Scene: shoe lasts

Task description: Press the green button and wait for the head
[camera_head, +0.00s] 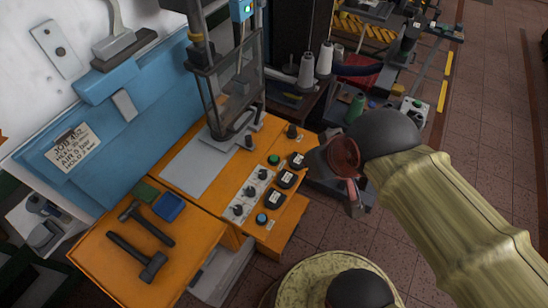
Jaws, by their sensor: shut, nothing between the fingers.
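A green button (273,160) sits on the top of the orange machine bench, beside a row of black round controls. The machine's head (238,88) hangs within a dark upright frame above a grey plate at the back of the bench. My gripper (356,207) is to the right of the bench, apart from the green button, pointing downward at the end of my sleeved arm. Its fingers are small in view and partly hidden by the wrist; they are shut and empty.
A blue button (262,218) and black knobs (285,179) share the panel. Two hammers (140,258) lie on the bench's front left. A job card (73,147) is on the blue housing. Another machine with thread cones (325,58) stands behind. Tiled floor is clear at right.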

